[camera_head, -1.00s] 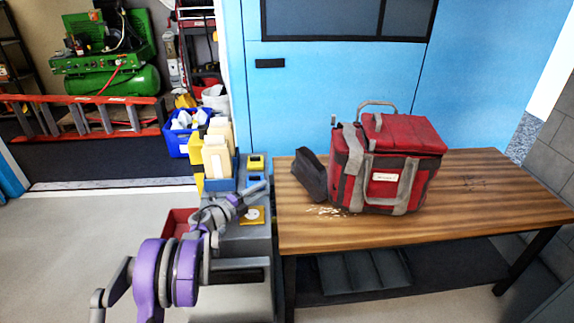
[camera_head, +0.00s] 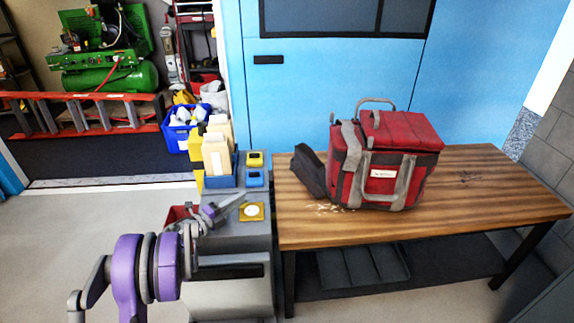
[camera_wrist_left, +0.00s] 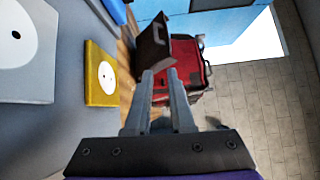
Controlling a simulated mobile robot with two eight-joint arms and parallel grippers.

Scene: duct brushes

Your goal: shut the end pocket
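A red bag (camera_head: 405,135) with grey straps stands upright on a wooden bench. Its dark end pocket (camera_head: 309,171) sticks out from the left end, leaning away from the bag, so it stands open. In the left wrist view the pocket (camera_wrist_left: 153,45) lies just beyond the fingertips, with the red bag (camera_wrist_left: 186,62) behind it. My left gripper (camera_head: 236,202) is over the grey cabinet, left of the pocket and apart from it. Its fingers (camera_wrist_left: 160,74) show a gap with nothing held between them. My right gripper is not in view.
The wooden bench (camera_head: 480,195) is clear to the right of the bag. Small pale bits (camera_head: 333,208) lie before the pocket. The grey cabinet (camera_head: 232,237) beside the bench carries a yellow plate (camera_head: 252,211) and a blue holder (camera_head: 222,179) with cards.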

